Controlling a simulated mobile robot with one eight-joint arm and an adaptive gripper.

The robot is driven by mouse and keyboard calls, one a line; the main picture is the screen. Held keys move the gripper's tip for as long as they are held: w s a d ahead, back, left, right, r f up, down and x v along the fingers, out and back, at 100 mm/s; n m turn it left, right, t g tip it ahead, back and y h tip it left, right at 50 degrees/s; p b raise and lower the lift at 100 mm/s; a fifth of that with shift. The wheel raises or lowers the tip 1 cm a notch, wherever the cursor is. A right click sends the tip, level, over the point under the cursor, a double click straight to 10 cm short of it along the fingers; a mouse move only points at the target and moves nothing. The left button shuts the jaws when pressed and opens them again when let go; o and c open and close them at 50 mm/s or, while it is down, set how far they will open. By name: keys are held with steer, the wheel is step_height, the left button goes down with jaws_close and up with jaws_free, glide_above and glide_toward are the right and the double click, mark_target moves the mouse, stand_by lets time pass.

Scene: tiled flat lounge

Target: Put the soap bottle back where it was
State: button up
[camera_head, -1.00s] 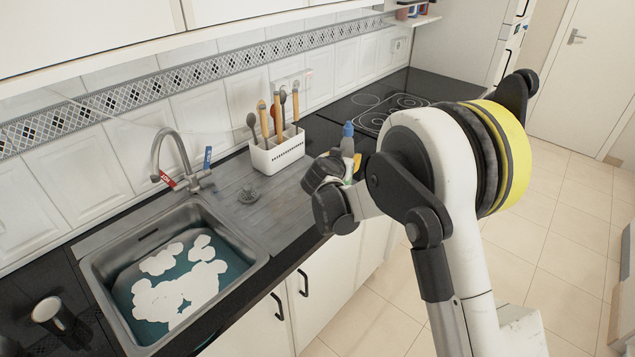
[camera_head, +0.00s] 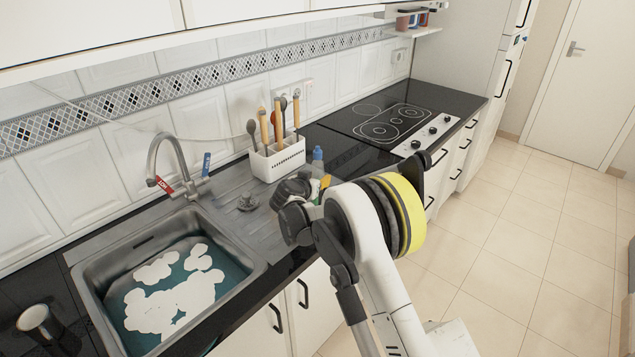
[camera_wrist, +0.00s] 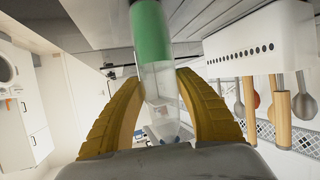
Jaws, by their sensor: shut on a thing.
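The soap bottle (camera_head: 317,163) shows its blue top in the head view, just right of the utensil holder; my arm and gripper hide its lower part. In the wrist view, which is upside down, the bottle (camera_wrist: 152,35) is clear with green in its lower part. My gripper (camera_wrist: 158,100) is shut on it, with a yellow finger on each side. In the head view my gripper (camera_head: 320,186) is over the counter between the sink and the hob. Whether the bottle's base touches the counter cannot be told.
The white utensil holder (camera_head: 277,160) with several utensils stands close behind the bottle. The sink (camera_head: 101,272) with its tap (camera_head: 172,150) is at left, and a drain strainer (camera_head: 247,202) lies on the drainboard. The black hob (camera_head: 350,120) is at right.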

steer(key=shift+f, duration=0.1)
steer(key=o, duration=1.3)
steer(key=shift+f, duration=0.15)
